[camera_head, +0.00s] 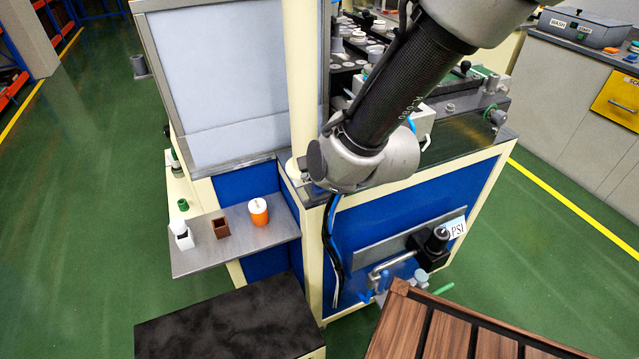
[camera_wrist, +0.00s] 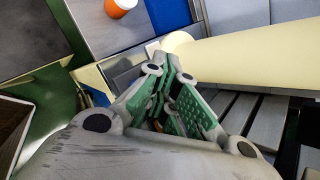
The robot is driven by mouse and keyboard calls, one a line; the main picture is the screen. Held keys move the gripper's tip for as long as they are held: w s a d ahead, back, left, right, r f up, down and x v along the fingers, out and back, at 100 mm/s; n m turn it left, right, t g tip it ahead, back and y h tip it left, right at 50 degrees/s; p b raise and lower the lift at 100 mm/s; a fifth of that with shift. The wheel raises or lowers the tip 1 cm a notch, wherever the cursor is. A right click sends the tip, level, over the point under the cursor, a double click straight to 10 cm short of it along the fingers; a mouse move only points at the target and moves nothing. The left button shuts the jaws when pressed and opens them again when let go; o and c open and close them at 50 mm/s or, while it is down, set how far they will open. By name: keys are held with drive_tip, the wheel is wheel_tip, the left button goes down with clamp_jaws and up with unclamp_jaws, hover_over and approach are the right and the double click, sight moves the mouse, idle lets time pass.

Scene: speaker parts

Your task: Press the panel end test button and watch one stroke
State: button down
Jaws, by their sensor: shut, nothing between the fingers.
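My gripper (camera_wrist: 168,85) is shut and empty in the wrist view, with its green-padded fingers together beside a cream post (camera_wrist: 245,62). In the head view my arm hides the gripper. The machine's cream frame and blue panel (camera_head: 385,212) stand in front of me. A small green cylinder (camera_head: 183,204) stands at the left end beside a grey shelf, and a green round knob (camera_head: 497,117) is on the machine's right side. I cannot tell which part is the test button.
A black-topped box (camera_head: 230,328) and a wooden slatted top (camera_head: 430,325) are in front. Green floor is clear at left.

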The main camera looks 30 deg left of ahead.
sight(315, 189)
drive_tip(key=shift+r, duration=1)
drive_tip(key=shift+w+d+r, duration=0.1)
drive_tip(key=shift+w+r, duration=0.05)
drive_tip(key=shift+r, duration=2.25)
drive_tip(key=shift+s, duration=0.25)
